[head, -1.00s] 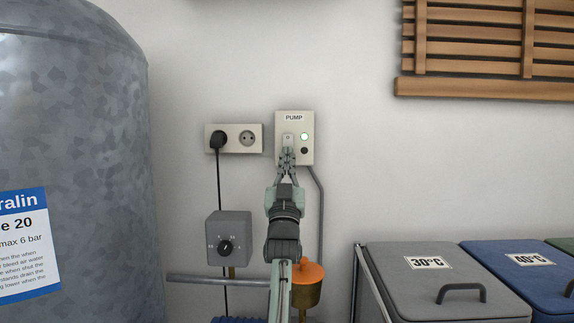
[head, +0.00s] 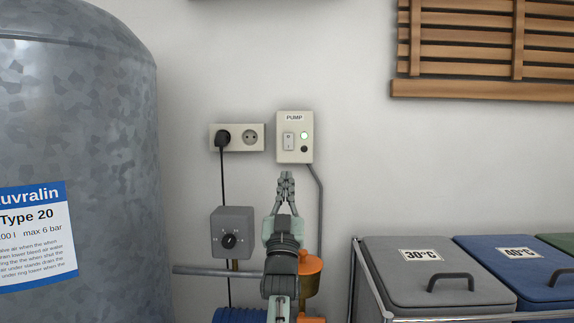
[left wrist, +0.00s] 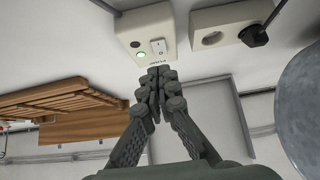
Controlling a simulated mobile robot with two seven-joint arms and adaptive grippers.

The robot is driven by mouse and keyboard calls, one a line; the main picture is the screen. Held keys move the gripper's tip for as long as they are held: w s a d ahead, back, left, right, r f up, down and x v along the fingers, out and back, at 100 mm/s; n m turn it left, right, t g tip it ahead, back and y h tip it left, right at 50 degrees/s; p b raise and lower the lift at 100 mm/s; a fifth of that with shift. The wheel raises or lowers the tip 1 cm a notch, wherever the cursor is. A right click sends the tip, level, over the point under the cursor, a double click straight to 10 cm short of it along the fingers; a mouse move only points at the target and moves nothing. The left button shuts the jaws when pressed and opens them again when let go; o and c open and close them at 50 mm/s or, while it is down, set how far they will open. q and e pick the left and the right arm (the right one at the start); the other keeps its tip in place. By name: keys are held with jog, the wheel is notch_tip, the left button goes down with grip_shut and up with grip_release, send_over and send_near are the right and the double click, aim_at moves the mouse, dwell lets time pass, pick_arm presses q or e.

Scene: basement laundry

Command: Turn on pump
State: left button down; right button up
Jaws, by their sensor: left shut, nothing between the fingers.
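The pump switch box (head: 295,137), cream and labelled PUMP, is fixed to the wall. It has a white rocker switch (head: 288,141), a light (head: 304,135) that glows green, and a dark round spot below the light. My left gripper (head: 286,176) is shut and empty, pointing up just below the box and apart from it. In the left wrist view the box (left wrist: 146,35) appears upside down beyond the closed fingertips (left wrist: 158,73), with its green light (left wrist: 141,56) lit. My right gripper is not in view.
A socket plate (head: 250,138) with a black plug (head: 222,138) is left of the box. A grey dial box (head: 232,232), a pipe and a brass fitting with an orange cap (head: 310,264) are lower. A large metal tank (head: 80,120) stands left, lidded bins (head: 430,270) right.

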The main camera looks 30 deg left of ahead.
pick_arm(q)
jog(key=v, duration=0.4)
jog(key=shift+w+f, duration=0.15)
